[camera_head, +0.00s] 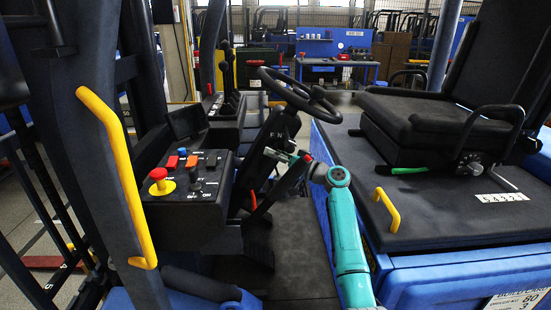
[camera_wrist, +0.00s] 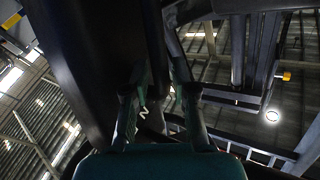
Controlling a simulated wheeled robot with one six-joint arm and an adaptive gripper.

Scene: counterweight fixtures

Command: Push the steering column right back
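The steering column (camera_head: 262,150) is dark and rises at a tilt beside the control console, with white letters on its upper part. It carries the black steering wheel (camera_head: 299,93). My gripper (camera_head: 277,155) is at the column's right side, below the wheel, at the end of my teal arm. In the wrist view my gripper (camera_wrist: 158,85) has its two fingers apart, with dark surfaces and a white mark between and beyond them. I cannot tell whether a finger touches the column. The column's lower end is partly hidden.
The console (camera_head: 190,187) with a red mushroom button (camera_head: 158,174) stands left of the column. A red-topped lever (camera_head: 280,186) is close to my gripper. The seat (camera_head: 430,120) and a yellow handle (camera_head: 387,209) are at right. A yellow grab bar (camera_head: 118,170) stands at left.

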